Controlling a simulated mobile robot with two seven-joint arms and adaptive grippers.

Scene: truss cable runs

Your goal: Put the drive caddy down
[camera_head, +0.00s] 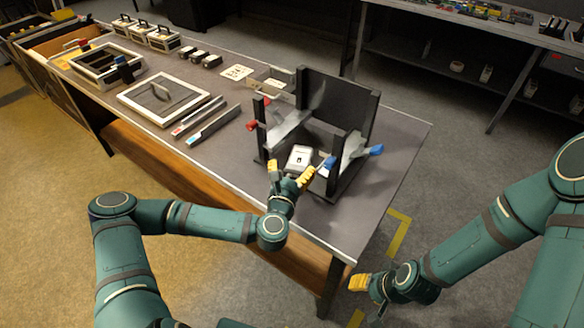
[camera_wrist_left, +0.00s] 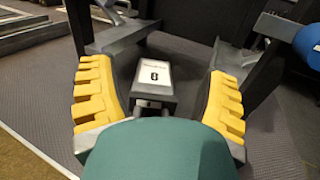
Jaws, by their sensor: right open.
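The drive caddy (camera_head: 299,157), a dark grey block with a white label marked 8, is at the open front of a black upright frame (camera_head: 368,110) on the table. My left gripper (camera_head: 291,168) is at its near end. In the left wrist view the caddy (camera_wrist_left: 153,77) is between the spread yellow fingers, with a gap on each side. Its near end is partly hidden by my wrist, and whether its underside touches the table is unclear. My right gripper (camera_head: 360,282) is open and apart from the caddy, low past the table's near right edge.
Two dark bars (camera_head: 213,125), a white-rimmed tray (camera_head: 150,110) and several small boxes lie further left. The table's right corner is clear.

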